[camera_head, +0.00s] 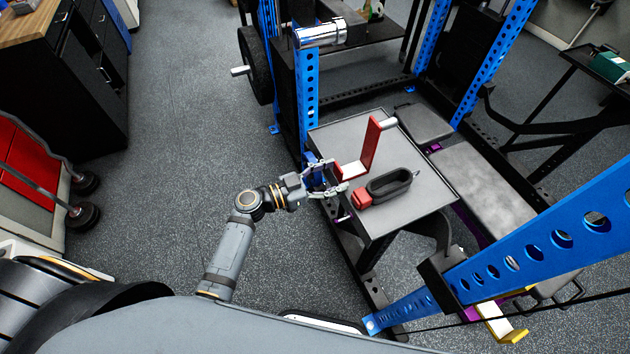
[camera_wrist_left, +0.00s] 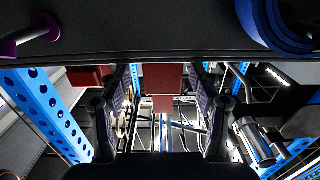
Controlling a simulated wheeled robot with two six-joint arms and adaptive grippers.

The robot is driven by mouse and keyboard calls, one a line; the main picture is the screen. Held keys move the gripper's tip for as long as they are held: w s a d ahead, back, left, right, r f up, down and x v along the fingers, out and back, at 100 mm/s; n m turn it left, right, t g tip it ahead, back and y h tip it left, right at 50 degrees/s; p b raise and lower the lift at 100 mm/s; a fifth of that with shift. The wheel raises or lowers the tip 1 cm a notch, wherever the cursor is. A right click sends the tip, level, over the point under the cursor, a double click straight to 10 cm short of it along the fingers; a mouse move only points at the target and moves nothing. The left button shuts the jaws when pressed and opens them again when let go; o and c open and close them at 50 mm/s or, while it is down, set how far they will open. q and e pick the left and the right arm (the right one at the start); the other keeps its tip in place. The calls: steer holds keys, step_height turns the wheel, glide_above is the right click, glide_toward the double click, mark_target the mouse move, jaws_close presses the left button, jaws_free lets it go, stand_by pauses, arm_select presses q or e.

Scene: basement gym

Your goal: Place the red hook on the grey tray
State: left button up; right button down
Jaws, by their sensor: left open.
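The red hook (camera_head: 371,146) is L-shaped with a silver peg at its upper end. In the head view it stands upright over the left part of the grey tray (camera_head: 425,190) and appears to rest on it. My left gripper (camera_head: 331,178) is open at the tray's left edge, its fingers at the near end of the hook's lower arm. In the left wrist view a red piece, likely the hook (camera_wrist_left: 162,80), shows between the open fingers of my left gripper (camera_wrist_left: 164,105); contact cannot be told. My right gripper is not in view.
A black handle with a red end (camera_head: 390,186) lies on the tray just right of the hook. A blue perforated rack post (camera_head: 308,100) rises behind my gripper, and a blue beam (camera_head: 540,245) crosses at right.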

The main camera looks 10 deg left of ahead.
arm_select(q)
steer(key=b+v, duration=0.1)
steer(key=v, duration=0.5)
steer(key=shift+w+r, duration=0.1)
